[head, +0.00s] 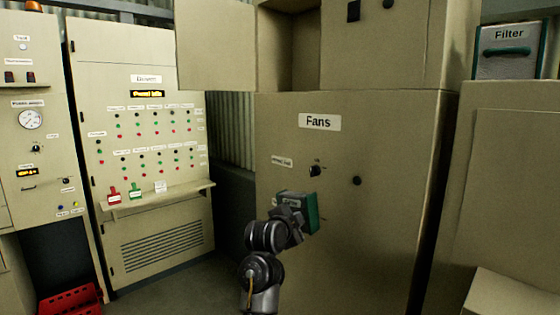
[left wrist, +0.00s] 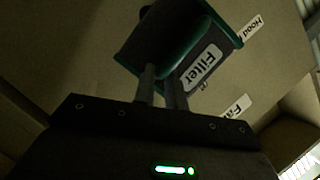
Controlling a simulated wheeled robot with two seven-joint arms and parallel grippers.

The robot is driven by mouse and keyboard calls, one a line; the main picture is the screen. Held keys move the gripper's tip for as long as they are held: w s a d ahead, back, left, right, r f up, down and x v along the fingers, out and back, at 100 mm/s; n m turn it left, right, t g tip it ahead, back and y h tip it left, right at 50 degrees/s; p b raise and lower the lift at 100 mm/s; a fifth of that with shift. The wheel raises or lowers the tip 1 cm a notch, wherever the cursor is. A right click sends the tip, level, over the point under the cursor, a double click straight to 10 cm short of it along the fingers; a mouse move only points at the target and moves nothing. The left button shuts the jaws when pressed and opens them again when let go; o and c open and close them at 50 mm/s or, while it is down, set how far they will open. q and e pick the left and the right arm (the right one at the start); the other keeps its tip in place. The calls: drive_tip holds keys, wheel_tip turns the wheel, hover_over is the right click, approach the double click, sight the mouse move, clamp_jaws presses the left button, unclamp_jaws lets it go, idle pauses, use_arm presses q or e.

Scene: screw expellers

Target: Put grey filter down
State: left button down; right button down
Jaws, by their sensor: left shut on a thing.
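My left gripper (head: 290,212) is shut on a grey filter with green edges (head: 312,212), held up in front of the Fans cabinet (head: 375,240). I cannot tell whether the filter touches the cabinet. A second grey panel labelled "Filter" (head: 508,65), with a green handle, is at the upper right. My right gripper is not in view.
An open compartment (head: 293,50) with its door swung left is above the Fans front. A control panel (head: 140,150) with a narrow shelf (head: 165,196) stands at left. A red crate (head: 72,302) is on the floor at lower left. A beige box corner (head: 515,295) is at lower right.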

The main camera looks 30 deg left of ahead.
use_arm(q)
drive_tip(key=s+d+f, duration=0.7)
drive_tip(key=s+f, duration=0.4)
drive_tip(key=f, duration=0.2)
drive_tip(key=s+d+f+b, duration=0.1)
drive_tip(key=s+d+f, duration=0.1)
drive_tip(key=s, duration=0.5)
drive_tip(key=s+d+f+h, duration=0.1)
drive_tip(key=s+f, duration=0.2)
drive_tip(key=s, duration=0.4)
drive_tip(key=shift+s+d+f+m+b, duration=0.15)
drive_tip(key=shift+d+f+m+b, duration=0.15)
drive_tip(key=shift+d+f+b, duration=0.1)
